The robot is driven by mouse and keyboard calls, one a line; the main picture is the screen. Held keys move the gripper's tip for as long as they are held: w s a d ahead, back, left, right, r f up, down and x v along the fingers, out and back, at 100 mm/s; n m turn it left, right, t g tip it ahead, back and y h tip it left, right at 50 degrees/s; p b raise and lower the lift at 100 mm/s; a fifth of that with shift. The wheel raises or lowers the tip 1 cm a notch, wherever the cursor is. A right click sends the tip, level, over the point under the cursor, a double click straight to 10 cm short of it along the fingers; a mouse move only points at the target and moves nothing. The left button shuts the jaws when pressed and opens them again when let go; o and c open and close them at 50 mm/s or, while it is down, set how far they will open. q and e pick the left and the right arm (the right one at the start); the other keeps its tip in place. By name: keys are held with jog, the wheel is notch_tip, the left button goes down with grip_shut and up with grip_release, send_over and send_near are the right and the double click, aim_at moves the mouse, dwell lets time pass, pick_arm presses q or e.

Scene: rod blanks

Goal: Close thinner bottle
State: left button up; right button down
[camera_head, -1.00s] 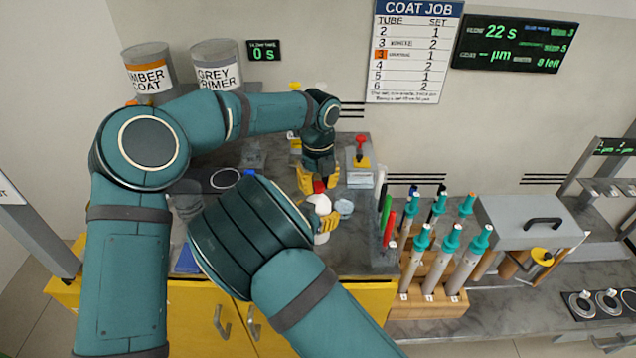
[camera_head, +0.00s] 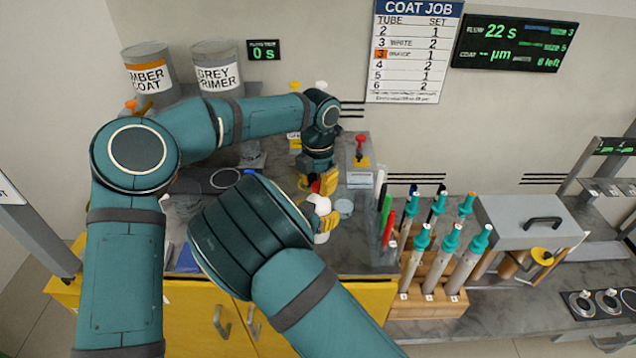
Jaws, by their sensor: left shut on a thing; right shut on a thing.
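The white thinner bottle (camera_head: 319,202) stands upright on the grey bench, with my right forearm partly in front of it. My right gripper (camera_head: 327,218) is shut on the bottle's body from the front. A red cap (camera_head: 315,187) shows at the top of the bottle. My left gripper (camera_head: 322,184) points down from above and is shut on the red cap, its yellow fingers partly hiding it. The cap and bottle top appear to meet; whether the cap is fully seated cannot be told.
A small pale round dish (camera_head: 343,207) sits just right of the bottle. Red and green markers (camera_head: 389,225) and a wooden rack (camera_head: 430,300) of teal-topped rods stand further right. Paint cans (camera_head: 217,70) stand at the back left.

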pick_arm(q)
jog(key=o, duration=0.7)
jog(key=shift+c, duration=0.2)
jog(key=shift+r, duration=0.15)
jog(key=shift+r, duration=2.1)
